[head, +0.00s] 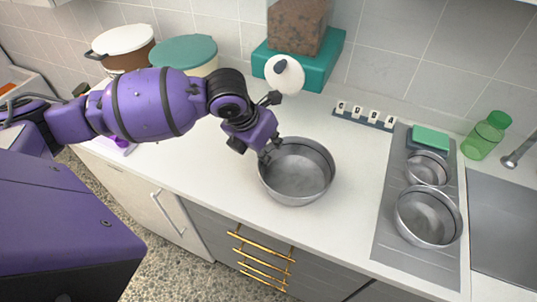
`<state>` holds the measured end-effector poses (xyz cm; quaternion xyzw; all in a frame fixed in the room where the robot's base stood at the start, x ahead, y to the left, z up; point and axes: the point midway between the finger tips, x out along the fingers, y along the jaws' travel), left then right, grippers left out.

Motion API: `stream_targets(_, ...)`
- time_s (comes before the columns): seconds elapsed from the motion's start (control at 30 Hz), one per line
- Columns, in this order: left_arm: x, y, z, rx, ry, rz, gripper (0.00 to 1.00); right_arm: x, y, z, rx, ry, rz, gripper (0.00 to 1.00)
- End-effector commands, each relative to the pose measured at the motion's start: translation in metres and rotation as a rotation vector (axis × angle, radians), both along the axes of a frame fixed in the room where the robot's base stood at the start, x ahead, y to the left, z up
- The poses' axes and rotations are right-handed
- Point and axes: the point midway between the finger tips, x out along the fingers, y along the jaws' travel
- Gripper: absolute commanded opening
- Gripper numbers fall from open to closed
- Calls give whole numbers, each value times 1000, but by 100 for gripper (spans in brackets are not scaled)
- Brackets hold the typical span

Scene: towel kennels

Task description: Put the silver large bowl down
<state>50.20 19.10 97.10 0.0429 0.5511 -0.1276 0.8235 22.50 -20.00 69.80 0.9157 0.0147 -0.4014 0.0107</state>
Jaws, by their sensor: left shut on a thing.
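The silver large bowl (300,182) is at the middle of the white counter, near its front edge. It looks upright and empty. My left gripper (268,154) is shut on the bowl's rim at its left back side. The fingertips are partly hidden against the rim. I cannot tell whether the bowl's base touches the counter. My right gripper is not in view.
A grey mat (390,248) at the right holds two smaller silver bowls, one (428,215) in front of the other (427,167), and a green sponge (431,138). A teal-based food dispenser (315,70) stands behind. Counter between bowl and mat is clear.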

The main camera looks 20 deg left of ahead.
Motion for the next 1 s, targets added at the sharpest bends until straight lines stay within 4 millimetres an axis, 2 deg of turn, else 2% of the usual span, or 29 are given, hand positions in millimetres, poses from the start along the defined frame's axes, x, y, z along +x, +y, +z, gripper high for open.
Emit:
stream_targets(0.03,-2,-2,-10,-4,5,0,0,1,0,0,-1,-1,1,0)
stream_targets(0.13,-1,-2,-24,-3,4,-2,0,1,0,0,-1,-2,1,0)
stream_targets(0.5,-1,-2,-29,-1,0,-2,0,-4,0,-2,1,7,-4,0)
stream_targets(0.53,-1,-2,-29,0,1,-1,12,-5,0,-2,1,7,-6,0)
stream_targets(0.67,-1,-2,-29,0,1,-1,29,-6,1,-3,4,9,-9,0)
stream_targets(1.0,-1,-2,-26,-1,0,-2,29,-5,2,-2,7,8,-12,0)
